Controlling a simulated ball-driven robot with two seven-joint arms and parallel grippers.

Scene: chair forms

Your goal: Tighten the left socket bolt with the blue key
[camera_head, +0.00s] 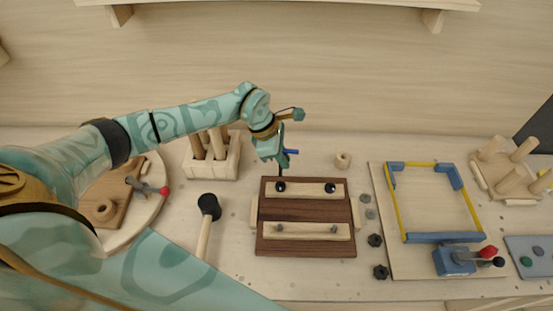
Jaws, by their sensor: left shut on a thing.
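A dark wooden board (305,217) lies on the bench with two pale strips across it. On the upper strip sit two black socket bolts, the left socket bolt (280,187) and the right socket bolt (330,188). My left gripper (280,152) is above the left bolt, shut on the blue key (291,151). A dark shaft runs from the gripper down to the left bolt; I cannot tell how deeply it is seated. The fingertips are partly hidden by the gripper body. My right gripper is not in view.
A mallet (206,220) lies left of the board, near a wooden block with pegs (212,160). Several dark nuts and washers (375,240) lie to the right, beside a panel with a blue and yellow frame (420,237).

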